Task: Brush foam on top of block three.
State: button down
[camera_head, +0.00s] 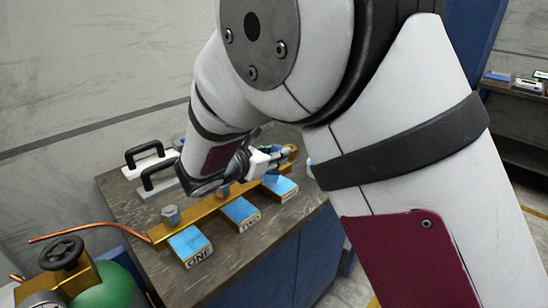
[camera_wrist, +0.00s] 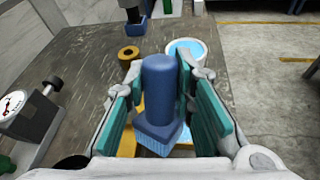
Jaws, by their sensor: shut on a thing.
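My gripper (camera_wrist: 163,105) is shut on a blue brush (camera_wrist: 158,90) in the wrist view, with the brush between its teal pads. The light-blue bristles show at the brush's lower end. A white bowl with light-blue foam (camera_wrist: 187,47) stands just beyond. In the head view my gripper (camera_head: 264,160) is above the far end of a brass bar. Block three (camera_head: 280,188) is the farthest block along the bar, with a blue top; its label is too small to read. Blocks TWO (camera_head: 240,213) and ONE (camera_head: 190,246) are nearer, also blue-topped. Whether the bristles touch anything is unclear.
Two black-handled pieces (camera_head: 160,178) stand at the table's left. A copper pipe (camera_head: 85,229) runs to the brass bar (camera_head: 165,232). A green tank (camera_head: 105,288) is at lower left. A gauge (camera_wrist: 14,104) is at the wrist view's left. My arm hides the table's right side.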

jog(key=shift+d+r+p, duration=0.1)
jog(key=shift+r+p, duration=1.4)
jog(key=shift+r, duration=1)
jog(key=shift+w+f+b, duration=0.1)
jog(key=shift+b, duration=0.4)
